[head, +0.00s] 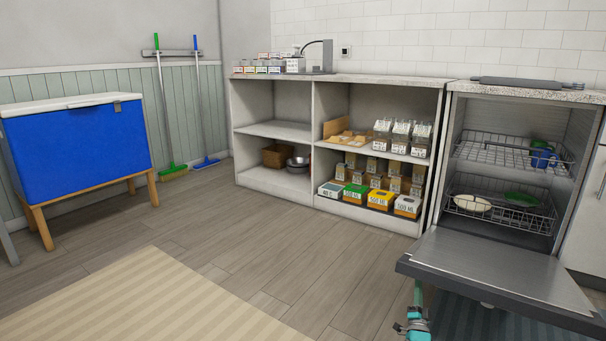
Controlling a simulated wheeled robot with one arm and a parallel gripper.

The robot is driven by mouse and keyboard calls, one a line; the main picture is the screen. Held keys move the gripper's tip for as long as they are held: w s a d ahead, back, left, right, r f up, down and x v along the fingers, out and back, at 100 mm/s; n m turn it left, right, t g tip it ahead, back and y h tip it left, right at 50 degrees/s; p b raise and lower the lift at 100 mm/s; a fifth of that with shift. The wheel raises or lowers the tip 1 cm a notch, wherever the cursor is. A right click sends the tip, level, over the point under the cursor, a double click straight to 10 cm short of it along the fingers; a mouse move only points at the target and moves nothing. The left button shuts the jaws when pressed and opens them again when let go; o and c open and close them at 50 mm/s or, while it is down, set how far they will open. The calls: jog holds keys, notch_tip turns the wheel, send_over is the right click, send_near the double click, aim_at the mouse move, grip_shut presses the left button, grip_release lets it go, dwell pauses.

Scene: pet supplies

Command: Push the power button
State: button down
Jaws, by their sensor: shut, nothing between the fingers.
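No power button can be made out in the head view. An open dishwasher stands at the right, its door (500,273) lowered flat. Two wire racks (500,205) inside hold a blue mug (541,158), a pale dish (472,203) and a green dish (521,199). A small whitish piece shows under the door's front edge; I cannot tell what it is. My gripper (418,286), at the end of my teal arm, is low beside the door's left corner, shut and empty; its fingertips are small and hard to make out.
A shelf unit (273,132) with boxed goods stands left of the dishwasher. A grey device (318,60) is on its top, near a small wall plate (345,51). A blue bin (77,140) and brooms stand left.

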jog(key=shift+f, duration=0.1)
dwell(0.3)
jog(key=shift+s+f, duration=0.15)
jog(key=shift+f, duration=0.35)
jog(key=shift+a, duration=0.1)
notch_tip(320, 180, down, 6)
jog(key=s+b, duration=0.1)
jog(key=b, duration=0.1)
jog(key=shift+s+a, duration=0.2)
jog(key=shift+a, duration=0.25)
jog(key=shift+r, duration=0.2)
dwell(1.3)
